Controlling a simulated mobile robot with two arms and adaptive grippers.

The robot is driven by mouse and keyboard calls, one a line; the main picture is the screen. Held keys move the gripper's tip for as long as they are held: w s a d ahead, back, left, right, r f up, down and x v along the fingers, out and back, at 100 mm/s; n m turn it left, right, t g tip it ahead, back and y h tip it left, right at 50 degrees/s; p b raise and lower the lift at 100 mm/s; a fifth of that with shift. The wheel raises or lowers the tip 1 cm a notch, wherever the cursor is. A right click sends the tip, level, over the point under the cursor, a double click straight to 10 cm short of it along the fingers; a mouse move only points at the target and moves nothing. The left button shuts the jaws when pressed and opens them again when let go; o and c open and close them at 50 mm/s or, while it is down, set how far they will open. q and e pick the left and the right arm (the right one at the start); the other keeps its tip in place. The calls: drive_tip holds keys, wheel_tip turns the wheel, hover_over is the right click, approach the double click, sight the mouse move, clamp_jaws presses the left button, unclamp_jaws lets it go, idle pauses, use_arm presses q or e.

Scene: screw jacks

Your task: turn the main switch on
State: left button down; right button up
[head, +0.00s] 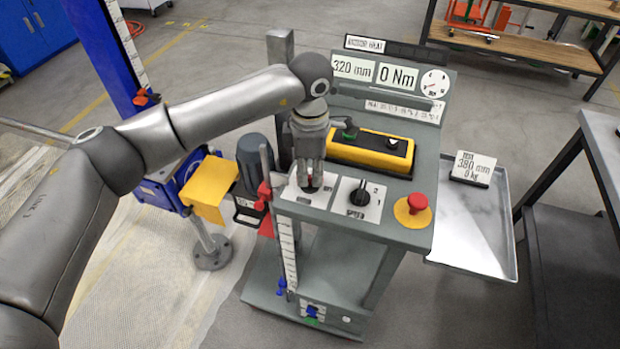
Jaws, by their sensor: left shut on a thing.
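My left gripper (312,172) points straight down at the left front of the grey control console (400,228). It is shut on a dark rotary knob, the main switch (310,187), which sits on a white label plate. The fingers hide most of the knob, so its setting cannot be read. To its right is a second black rotary knob (359,195) on a white plate marked 1 and 2. My right gripper is not in view.
A red emergency button (417,203) on a yellow disc is at the console's right. A yellow box (370,152) with buttons stands behind the knobs. Displays (398,76) read 320 mm and 0 Nm. A blue jack column (112,60) stands left, a metal tray (475,230) right.

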use_arm(q)
drive_tip(key=n+b, duration=0.1)
drive_tip(key=n, duration=0.1)
drive_tip(key=n+b, duration=0.1)
drive_tip(key=b, duration=0.1)
drive_tip(key=shift+f+n+b, duration=0.2)
drive_tip(key=shift+n+b, duration=0.1)
drive_tip(key=shift+n, duration=0.1)
drive_tip(key=n+b, duration=0.3)
drive_tip(key=shift+n, duration=0.3)
drive_tip(key=n+b, duration=0.3)
drive_tip(key=n, duration=0.1)
drive_tip(key=shift+r, duration=0.15)
drive_tip(key=shift+r+n+b, duration=0.1)
drive_tip(key=shift+n+b, duration=0.55)
drive_tip(key=shift+n, duration=0.75)
drive_tip(key=c, duration=1.5)
unclamp_jaws()
